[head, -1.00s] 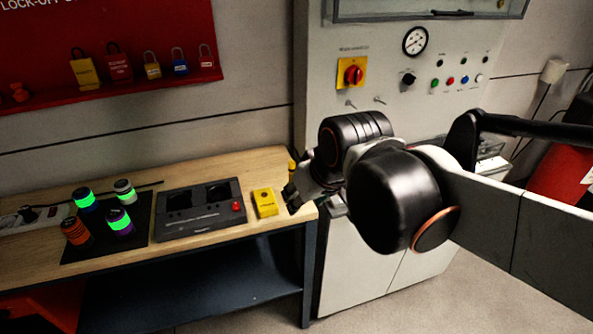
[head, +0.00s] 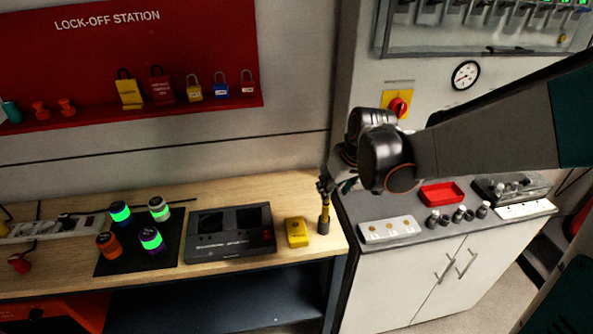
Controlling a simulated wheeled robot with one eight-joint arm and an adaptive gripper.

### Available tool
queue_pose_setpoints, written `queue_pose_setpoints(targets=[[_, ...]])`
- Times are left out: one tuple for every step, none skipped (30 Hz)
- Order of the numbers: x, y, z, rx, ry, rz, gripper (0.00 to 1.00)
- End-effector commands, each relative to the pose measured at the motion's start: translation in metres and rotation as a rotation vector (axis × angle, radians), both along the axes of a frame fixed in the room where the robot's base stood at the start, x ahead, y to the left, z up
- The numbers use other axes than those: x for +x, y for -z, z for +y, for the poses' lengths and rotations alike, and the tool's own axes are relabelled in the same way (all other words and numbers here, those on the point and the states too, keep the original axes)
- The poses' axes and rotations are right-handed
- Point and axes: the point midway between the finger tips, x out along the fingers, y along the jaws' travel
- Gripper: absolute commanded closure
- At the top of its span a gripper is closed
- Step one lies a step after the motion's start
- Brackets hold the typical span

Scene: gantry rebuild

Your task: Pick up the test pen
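The test pen (head: 325,214) is a slim yellow stick. It stands upright with its lower end in a small dark holder (head: 323,228) near the right end of the wooden bench. My gripper (head: 326,188) is at the pen's top end, with its fingers pointing down at it. The fingers are small and dark here and hide the top of the pen. I cannot tell whether they are open or shut around it.
A yellow box (head: 296,232) and a dark two-bay device (head: 230,232) stand left of the pen on the bench (head: 285,192). Several banded cylinders sit on a black mat (head: 172,262). A grey cabinet top with a red tray (head: 441,194) lies to the right.

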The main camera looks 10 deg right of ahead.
Motion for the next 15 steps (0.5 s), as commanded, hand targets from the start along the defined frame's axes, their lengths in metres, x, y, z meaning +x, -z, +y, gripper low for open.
queue_pose_setpoints(targets=[[0.005, 0.012, 0.001, 0.0, -0.001, 0.0, 0.59], [0.007, 0.018, 0.002, 0.0, -0.001, 0.0, 0.59], [0.01, 0.025, 0.002, 0.0, -0.001, 0.0, 0.59], [0.012, 0.029, 0.003, 0.0, -0.001, 0.0, 0.59], [0.014, 0.034, 0.004, -0.001, 0.0, -0.001, 0.59], [0.016, 0.04, 0.004, -0.001, 0.0, -0.001, 0.59], [0.018, 0.044, 0.005, -0.001, 0.0, -0.001, 0.59], [0.019, 0.047, 0.005, -0.001, 0.0, -0.001, 0.59], [0.02, 0.051, 0.006, -0.001, 0.0, -0.001, 0.59], [0.021, 0.053, 0.006, -0.001, 0.0, -0.001, 0.59], [0.022, 0.055, 0.006, -0.001, 0.0, -0.001, 0.59], [0.023, 0.057, 0.006, -0.001, 0.0, -0.001, 0.59], [0.023, 0.058, 0.006, -0.001, 0.0, -0.001, 0.59], [0.024, 0.059, 0.007, -0.001, 0.0, -0.001, 0.59], [0.024, 0.061, 0.007, -0.001, 0.0, -0.001, 0.59]])
